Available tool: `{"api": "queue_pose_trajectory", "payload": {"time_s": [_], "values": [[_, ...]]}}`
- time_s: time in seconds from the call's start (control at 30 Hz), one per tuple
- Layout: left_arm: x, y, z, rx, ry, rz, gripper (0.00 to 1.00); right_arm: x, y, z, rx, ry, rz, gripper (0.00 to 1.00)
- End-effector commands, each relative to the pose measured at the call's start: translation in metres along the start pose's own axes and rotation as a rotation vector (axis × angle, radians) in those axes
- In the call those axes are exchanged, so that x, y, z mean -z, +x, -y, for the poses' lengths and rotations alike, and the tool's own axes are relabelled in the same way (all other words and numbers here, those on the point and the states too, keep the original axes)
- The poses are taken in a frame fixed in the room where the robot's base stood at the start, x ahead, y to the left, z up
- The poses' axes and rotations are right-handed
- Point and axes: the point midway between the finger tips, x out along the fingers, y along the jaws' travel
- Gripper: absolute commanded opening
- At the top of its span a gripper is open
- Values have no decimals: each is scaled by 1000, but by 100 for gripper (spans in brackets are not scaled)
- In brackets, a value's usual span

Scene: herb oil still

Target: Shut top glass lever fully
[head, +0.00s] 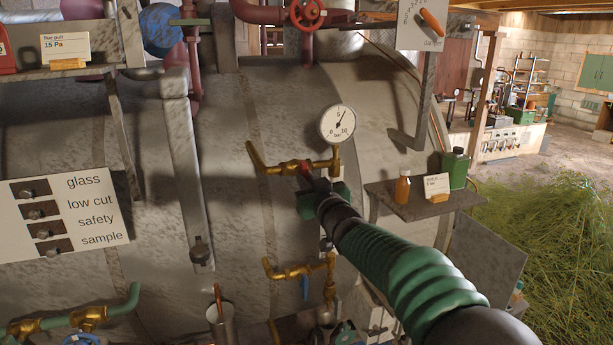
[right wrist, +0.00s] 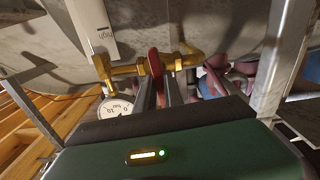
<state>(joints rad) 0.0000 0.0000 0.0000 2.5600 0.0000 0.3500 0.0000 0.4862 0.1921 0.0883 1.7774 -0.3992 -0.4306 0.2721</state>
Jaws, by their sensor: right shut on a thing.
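The top brass gauge-glass valve (head: 283,168) is fixed to the front of the grey still, just below the round pressure gauge (head: 338,125). Its small red lever (head: 305,169) is mostly hidden behind my gripper in the head view. My right gripper (head: 318,183) reaches in from the lower right and is at this lever. In the right wrist view, the red lever (right wrist: 154,63) stands between the two fingers of the gripper (right wrist: 158,90), against the brass valve body (right wrist: 128,70). The gripper is shut on the lever. My left gripper is not in view.
A lower brass valve (head: 288,271) with a blue lever (head: 304,288) sits below. A small shelf (head: 410,208) right of the gripper holds an orange bottle (head: 402,190) and a green can (head: 455,168). A label board (head: 65,215) is at the left.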

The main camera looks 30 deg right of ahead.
Motion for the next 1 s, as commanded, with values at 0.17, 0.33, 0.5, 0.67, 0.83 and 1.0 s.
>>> {"api": "queue_pose_trajectory", "payload": {"time_s": [0.17,0.33,0.5,0.67,0.83,1.0], "values": [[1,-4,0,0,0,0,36,-10,0,0,0,76,22,0],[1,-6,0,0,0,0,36,-10,0,1,0,113,21,0],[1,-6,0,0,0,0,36,-11,0,1,0,125,21,0],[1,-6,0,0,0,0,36,-11,0,2,1,125,21,0],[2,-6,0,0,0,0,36,-11,0,2,1,125,21,17],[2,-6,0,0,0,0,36,-7,0,1,1,123,14,34]]}}
